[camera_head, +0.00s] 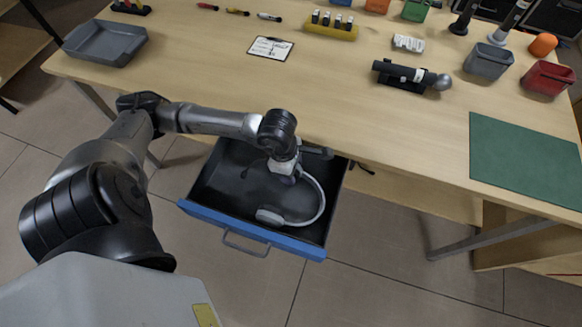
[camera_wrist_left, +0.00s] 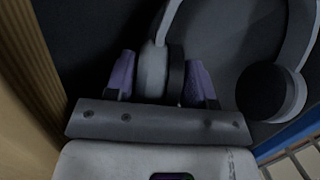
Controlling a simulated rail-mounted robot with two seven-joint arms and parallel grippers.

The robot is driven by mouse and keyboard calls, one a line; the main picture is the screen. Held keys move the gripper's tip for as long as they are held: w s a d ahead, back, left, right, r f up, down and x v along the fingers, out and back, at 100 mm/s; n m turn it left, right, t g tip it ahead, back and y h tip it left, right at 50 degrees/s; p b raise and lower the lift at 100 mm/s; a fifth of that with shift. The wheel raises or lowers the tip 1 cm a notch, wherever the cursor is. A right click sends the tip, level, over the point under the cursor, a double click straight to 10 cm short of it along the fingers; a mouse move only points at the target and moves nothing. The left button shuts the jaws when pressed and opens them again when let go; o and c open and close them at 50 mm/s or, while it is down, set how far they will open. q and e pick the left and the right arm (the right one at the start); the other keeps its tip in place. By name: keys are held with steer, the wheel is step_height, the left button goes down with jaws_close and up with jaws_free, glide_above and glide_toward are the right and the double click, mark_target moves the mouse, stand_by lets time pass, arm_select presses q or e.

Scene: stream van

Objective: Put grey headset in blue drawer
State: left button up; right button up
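The grey headset (camera_head: 319,205) is inside the open blue drawer (camera_head: 250,231), its band curving to the right and one ear cup near the drawer front. My left gripper (camera_head: 286,176) reaches down into the drawer at the headset's other end. In the left wrist view, the purple fingers of the left gripper (camera_wrist_left: 160,82) are on either side of one ear cup of the headset (camera_wrist_left: 152,72), close against it. The other ear cup lies to the right, over the dark drawer floor. Whether the headset rests fully on the floor is unclear. My right gripper is out of view.
The wooden table (camera_head: 400,133) is above and behind the drawer. It holds a grey tray (camera_head: 104,43), a clipboard (camera_head: 270,47), a black cylindrical device (camera_head: 408,75), grey (camera_head: 487,62) and red (camera_head: 546,78) bins, and a green mat (camera_head: 526,158). The table's middle is largely clear.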

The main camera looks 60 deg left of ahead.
arm_select(q)
steer(key=shift+o, duration=1.1)
steer(key=shift+r, duration=0.15)
steer(key=shift+r+p, duration=0.3)
steer(key=shift+r, duration=0.05)
step_height(320, 180, up, 11)
steer(key=s+a+p, duration=0.1)
steer(key=p, duration=0.2)
steer(key=shift+s+a+p, duration=0.2)
steer(key=shift+a+p, duration=0.1)
steer(key=shift+a, duration=0.1)
steer(key=shift+r, duration=0.1)
